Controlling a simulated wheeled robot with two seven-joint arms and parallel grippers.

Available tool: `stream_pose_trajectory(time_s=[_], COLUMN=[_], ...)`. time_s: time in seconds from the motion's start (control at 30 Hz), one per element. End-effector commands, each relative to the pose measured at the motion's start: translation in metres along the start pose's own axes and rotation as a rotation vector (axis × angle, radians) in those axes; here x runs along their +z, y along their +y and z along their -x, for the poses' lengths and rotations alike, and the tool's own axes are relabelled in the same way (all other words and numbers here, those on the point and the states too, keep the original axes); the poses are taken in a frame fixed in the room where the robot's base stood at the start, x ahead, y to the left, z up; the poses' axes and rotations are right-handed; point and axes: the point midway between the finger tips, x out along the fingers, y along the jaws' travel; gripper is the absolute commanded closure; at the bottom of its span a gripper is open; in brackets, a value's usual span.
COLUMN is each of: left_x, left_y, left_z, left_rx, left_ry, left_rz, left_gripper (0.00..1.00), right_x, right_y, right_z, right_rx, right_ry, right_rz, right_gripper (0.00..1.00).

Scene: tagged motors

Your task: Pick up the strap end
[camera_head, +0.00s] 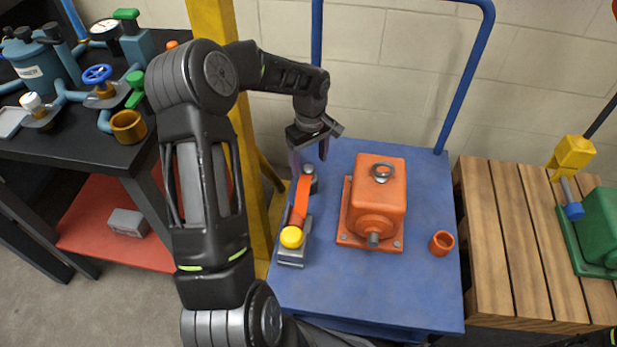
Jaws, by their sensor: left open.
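An orange strap (301,201) lies on the left side of the blue cart top (350,295). My left gripper (309,156) is open, fingers pointing down, just above and behind the strap's far end. I see nothing between its fingers.
An orange motor (391,190) with a ring on top stands mid-cart, beside an orange cup (441,243). The cart's blue handle (469,75) rises behind. A yellow post (216,25) stands left. A wooden pallet (491,240) with a green motor (600,225) is right. The cart's front is clear.

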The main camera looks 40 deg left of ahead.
Motion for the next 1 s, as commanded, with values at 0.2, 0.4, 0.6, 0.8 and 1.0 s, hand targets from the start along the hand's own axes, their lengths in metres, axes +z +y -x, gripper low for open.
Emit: stream_pose_trajectory(time_s=[0.2,0.4,0.6,0.8,1.0], left_x=[0.001,0.001,0.001,0.001,0.001], left_y=[-0.002,-0.001,-0.001,-0.001,-0.001], left_z=[-0.033,-0.050,-0.050,-0.050,-0.050], left_rx=[-0.003,-0.001,0.000,-0.001,0.000], left_ry=[-0.003,-0.002,-0.001,-0.001,-0.001], left_rz=[0.000,-0.001,-0.001,-0.001,-0.001], left_gripper=[0.30,0.30,0.30,0.30,0.30], right_x=[-0.001,-0.003,-0.003,-0.003,-0.003], right_y=[0.005,0.007,0.007,0.007,0.007], right_z=[-0.011,-0.013,-0.013,-0.013,-0.013], right_rx=[0.001,0.003,0.003,0.003,0.003], right_ry=[0.002,0.006,0.006,0.006,0.006], right_rz=[-0.002,-0.004,-0.004,-0.004,-0.004], right_gripper=[0.62,0.62,0.62,0.62,0.62])
